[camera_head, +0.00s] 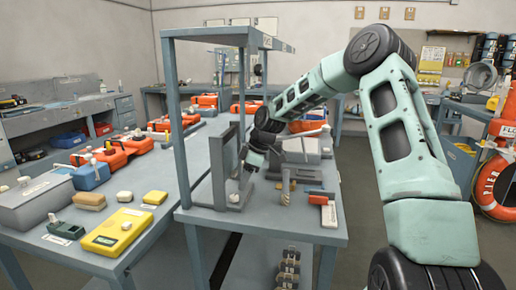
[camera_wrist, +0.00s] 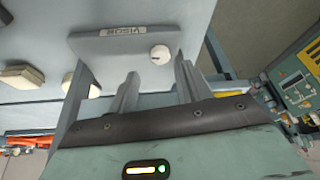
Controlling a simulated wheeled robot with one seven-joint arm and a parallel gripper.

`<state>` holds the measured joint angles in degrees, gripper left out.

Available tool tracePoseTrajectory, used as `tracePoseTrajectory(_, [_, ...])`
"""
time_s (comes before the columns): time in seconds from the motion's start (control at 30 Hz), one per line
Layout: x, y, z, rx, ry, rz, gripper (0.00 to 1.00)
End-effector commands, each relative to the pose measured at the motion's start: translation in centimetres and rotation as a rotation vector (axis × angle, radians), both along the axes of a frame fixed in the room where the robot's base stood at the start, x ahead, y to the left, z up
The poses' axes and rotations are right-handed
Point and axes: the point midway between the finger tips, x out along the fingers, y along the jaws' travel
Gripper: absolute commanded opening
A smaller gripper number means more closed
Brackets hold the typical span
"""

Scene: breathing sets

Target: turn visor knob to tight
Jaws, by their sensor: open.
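The visor knob is a small round white knob (camera_wrist: 160,54) with a dark mark, on a grey plate (camera_wrist: 110,46). A label on the plate appears upside down and seems to read VISOR. In the head view my gripper (camera_head: 243,163) points down-left beside a dark upright frame on the bench. A small white knob (camera_head: 234,197) shows low on that frame's base.
Posts of the bench rack (camera_head: 178,110) stand close to my arm. A red-and-white block (camera_head: 328,212) and small metal fittings (camera_head: 285,185) lie right of the frame. A yellow case (camera_head: 117,232) and several orange sets crowd the left table. A life ring (camera_head: 490,190) hangs at right.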

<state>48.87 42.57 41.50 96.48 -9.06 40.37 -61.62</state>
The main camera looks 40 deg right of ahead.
Motion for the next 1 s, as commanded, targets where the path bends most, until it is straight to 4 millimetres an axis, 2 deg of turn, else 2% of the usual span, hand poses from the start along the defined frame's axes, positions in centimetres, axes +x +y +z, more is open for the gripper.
tracePoseTrajectory(0.2, [-1.0, -1.4, 4.0, -0.003, -0.004, -0.004, 0.5])
tracePoseTrajectory(0.5, [-2.2, -2.8, 8.6, -0.002, -0.002, -0.003, 0.5])
tracePoseTrajectory(0.7, [-2.7, -3.3, 10.2, 0.0, -0.002, -0.005, 0.5])
tracePoseTrajectory(1.0, [-2.7, -3.3, 10.4, 0.001, 0.0, -0.003, 0.5])
